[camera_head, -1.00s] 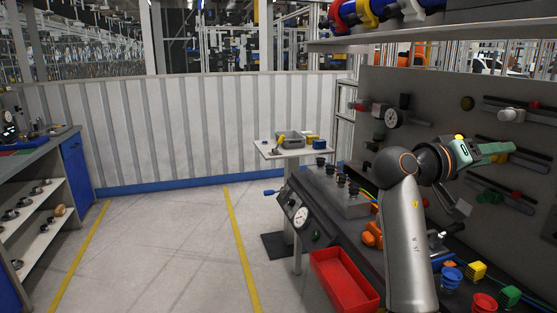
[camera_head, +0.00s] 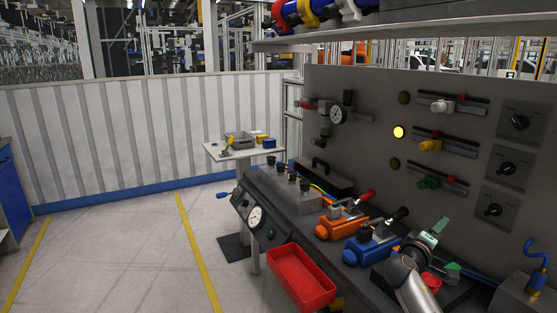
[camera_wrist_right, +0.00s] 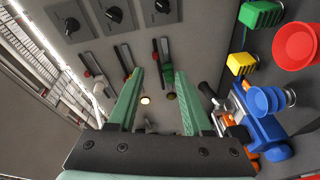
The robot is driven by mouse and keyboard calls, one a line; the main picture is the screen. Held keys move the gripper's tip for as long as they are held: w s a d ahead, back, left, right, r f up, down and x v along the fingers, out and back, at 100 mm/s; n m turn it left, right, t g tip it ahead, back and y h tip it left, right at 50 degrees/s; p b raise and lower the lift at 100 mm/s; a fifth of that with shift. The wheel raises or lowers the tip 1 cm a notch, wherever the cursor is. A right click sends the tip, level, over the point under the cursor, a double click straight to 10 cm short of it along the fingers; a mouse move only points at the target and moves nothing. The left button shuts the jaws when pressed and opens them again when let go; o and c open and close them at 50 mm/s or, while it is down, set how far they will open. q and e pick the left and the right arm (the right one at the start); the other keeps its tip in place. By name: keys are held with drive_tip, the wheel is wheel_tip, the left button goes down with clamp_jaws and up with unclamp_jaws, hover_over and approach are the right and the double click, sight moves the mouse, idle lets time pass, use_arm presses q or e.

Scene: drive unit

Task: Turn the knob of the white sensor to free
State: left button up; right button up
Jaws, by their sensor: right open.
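The white sensor (camera_head: 442,106) sits on the topmost rail of the grey upright panel, with a red part beside it. In the right wrist view the white sensor (camera_wrist_right: 93,72) is small, left of my fingers; its knob setting is too small to read. My right gripper (camera_head: 446,246) is low over the bench, below and apart from the white sensor. Its green fingers are spread with nothing between them in the right wrist view (camera_wrist_right: 160,80). My left gripper is not in view.
A yellow sensor (camera_head: 431,146) and a green sensor (camera_head: 429,182) sit on lower rails. A lit yellow lamp (camera_head: 398,132) is beside them. Black rotary switches (camera_head: 519,122) line the panel's right. Orange (camera_head: 341,226) and blue (camera_head: 371,249) devices crowd the bench. A shelf (camera_head: 400,38) overhangs.

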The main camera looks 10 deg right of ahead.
drive_tip(key=w+a+t+y, duration=0.8)
drive_tip(key=w+a+y, duration=0.2)
drive_tip(key=a+y, duration=0.4)
drive_tip(key=s+a+f+g+y, duration=0.1)
drive_tip(key=s+a+f, duration=0.35)
drive_tip(key=f, duration=0.25)
drive_tip(key=s+a+f+g, duration=0.1)
drive_tip(key=s+a+f, duration=0.2)
drive_tip(key=s+f, duration=0.35)
drive_tip(key=s+a+f+g+y, duration=0.1)
drive_tip(key=s+a+f, duration=0.3)
drive_tip(key=f, duration=0.4)
drive_tip(key=s+a+f+g, duration=0.1)
drive_tip(key=s+a+f, duration=0.2)
drive_tip(key=s, duration=0.5)
drive_tip(key=s+a+f+g+y, duration=0.1)
drive_tip(key=s+a+f+g, duration=0.1)
drive_tip(key=s, duration=0.7)
drive_tip(key=s+a+f+m+g, duration=0.1)
drive_tip(key=s+a+f, duration=0.3)
drive_tip(key=s, duration=0.5)
wheel_tip(320, 180, down, 3)
drive_tip(key=shift+r+g, duration=0.15)
drive_tip(key=shift+g, duration=0.15)
